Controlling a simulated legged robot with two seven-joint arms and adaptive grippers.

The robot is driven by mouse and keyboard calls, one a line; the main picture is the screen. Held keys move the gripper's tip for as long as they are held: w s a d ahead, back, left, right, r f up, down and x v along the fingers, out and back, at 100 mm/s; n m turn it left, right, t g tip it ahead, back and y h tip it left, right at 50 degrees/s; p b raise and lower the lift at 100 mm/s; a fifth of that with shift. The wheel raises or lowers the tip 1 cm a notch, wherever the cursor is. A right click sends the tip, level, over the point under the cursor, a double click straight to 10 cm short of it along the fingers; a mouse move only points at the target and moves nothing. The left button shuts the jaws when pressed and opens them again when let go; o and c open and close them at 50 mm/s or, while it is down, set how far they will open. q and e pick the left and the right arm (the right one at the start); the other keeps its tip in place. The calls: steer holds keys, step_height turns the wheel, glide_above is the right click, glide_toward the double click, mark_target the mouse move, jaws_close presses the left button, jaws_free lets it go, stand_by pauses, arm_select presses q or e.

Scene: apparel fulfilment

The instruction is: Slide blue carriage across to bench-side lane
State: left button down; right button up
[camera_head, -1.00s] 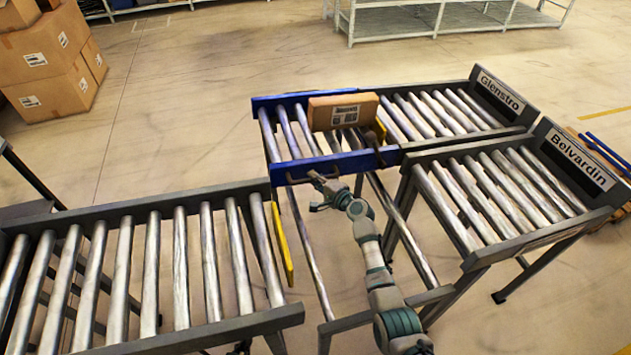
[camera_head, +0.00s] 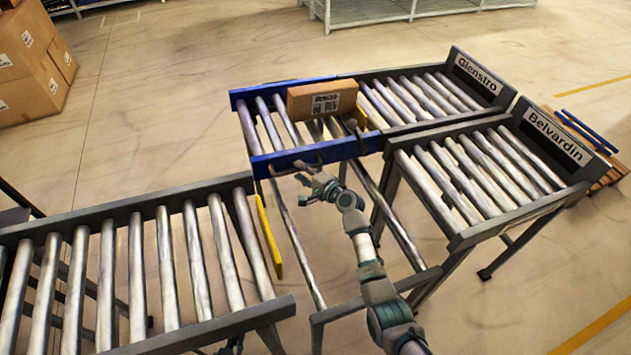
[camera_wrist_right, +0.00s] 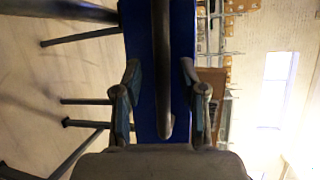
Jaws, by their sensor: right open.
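The blue carriage (camera_head: 318,153) is a short roller section with blue side rails, in line with the far Glenstro lane (camera_head: 398,128). A brown labelled box (camera_head: 322,98) sits on it. My right gripper (camera_head: 304,189) is at the carriage's near rail. In the right wrist view, its open fingers (camera_wrist_right: 160,92) stand on either side of a dark handle bar (camera_wrist_right: 162,60) in front of the blue rail; I cannot tell whether they touch it. A small dark part at the head view's bottom edge may be my left gripper (camera_head: 232,345); its jaws cannot be made out.
The Belvardin lane (camera_head: 482,178) lies nearer than Glenstro. Open transfer rails (camera_head: 297,240) run from the carriage toward me. A roller conveyor (camera_head: 130,270) with a yellow end stop (camera_head: 269,238) is at left. Stacked cartons (camera_head: 28,65) stand back left.

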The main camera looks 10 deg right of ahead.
steer(key=v, duration=0.9)
steer(key=shift+s+d, duration=0.2)
steer(key=shift+s, duration=0.1)
